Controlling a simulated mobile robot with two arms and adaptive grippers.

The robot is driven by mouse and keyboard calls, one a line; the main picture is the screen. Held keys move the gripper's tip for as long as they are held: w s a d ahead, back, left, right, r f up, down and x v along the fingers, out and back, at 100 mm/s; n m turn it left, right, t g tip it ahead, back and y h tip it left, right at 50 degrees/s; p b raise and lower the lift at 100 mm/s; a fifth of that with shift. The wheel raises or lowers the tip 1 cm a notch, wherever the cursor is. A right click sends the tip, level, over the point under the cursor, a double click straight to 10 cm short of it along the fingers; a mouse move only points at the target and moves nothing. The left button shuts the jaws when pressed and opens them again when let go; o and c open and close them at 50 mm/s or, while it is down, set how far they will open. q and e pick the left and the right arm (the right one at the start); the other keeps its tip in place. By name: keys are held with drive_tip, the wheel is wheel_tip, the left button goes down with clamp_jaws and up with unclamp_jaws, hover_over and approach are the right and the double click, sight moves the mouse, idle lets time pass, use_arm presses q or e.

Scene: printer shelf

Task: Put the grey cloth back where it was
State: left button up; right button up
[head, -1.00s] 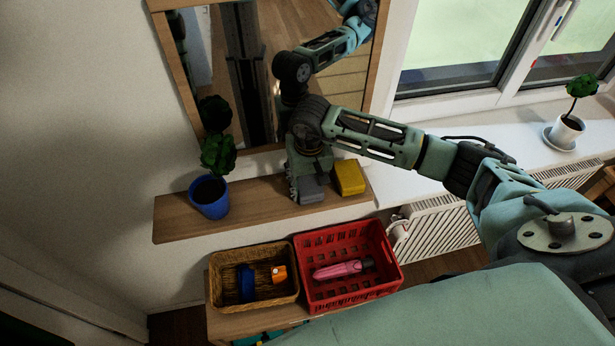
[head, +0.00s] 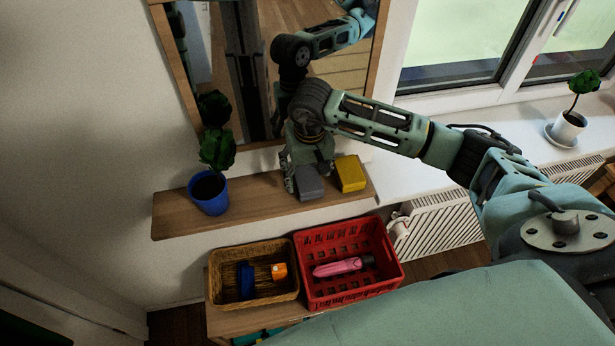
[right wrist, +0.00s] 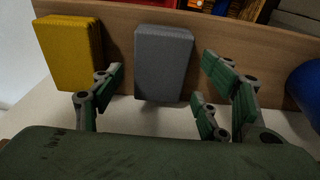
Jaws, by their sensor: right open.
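The grey cloth (head: 309,185) is a folded block lying on the wooden wall shelf (head: 255,203), just left of the yellow cloth (head: 350,173). My right gripper (head: 305,172) is at the shelf, on the mirror side of the grey cloth and partly hiding it in the head view. In the right wrist view the grey cloth (right wrist: 163,60) lies beyond the open fingers (right wrist: 162,82), between their two sides, with nothing held. The yellow cloth (right wrist: 70,52) is to its left there. My left gripper is not in view.
A potted plant in a blue pot (head: 209,194) stands on the shelf's left part. Below are a wicker basket (head: 254,301) with blue and orange items and a red crate (head: 352,295) holding a pink bottle. A mirror (head: 240,70) hangs behind. The shelf is bare between pot and gripper.

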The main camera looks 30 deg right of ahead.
sight(309, 182)
wheel_tip(309, 182, up, 9)
drive_tip(key=s+b, duration=0.1)
drive_tip(key=b, duration=0.1)
drive_tip(key=shift+a+r, duration=0.2)
drive_tip(key=shift+s, duration=0.1)
